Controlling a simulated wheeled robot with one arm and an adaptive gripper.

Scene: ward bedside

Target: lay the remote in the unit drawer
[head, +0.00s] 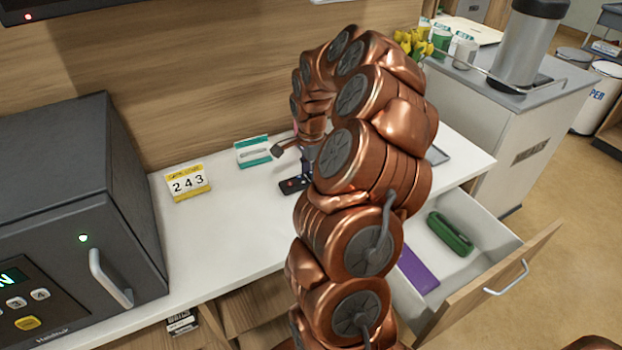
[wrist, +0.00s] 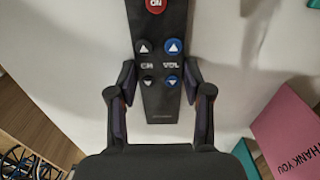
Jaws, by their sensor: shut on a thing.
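The dark remote (head: 291,186) is at the white counter top, partly hidden behind my arm in the head view. In the wrist view the remote (wrist: 160,50) runs up between the fingers, with a red ON button and CH and VOL keys. My gripper (wrist: 160,92) is shut on the remote's lower part, one finger on each side. I cannot tell whether the remote still touches the counter. The unit drawer (head: 474,220) is pulled open at the right, below the counter. In it lie a green case (head: 450,234) and a purple flat item (head: 418,270).
A dark appliance (head: 75,190) with a handle stands at the left. A pink thank-you card (wrist: 288,130) shows at right in the wrist view. Yellow flowers (head: 413,43) are behind my arm.

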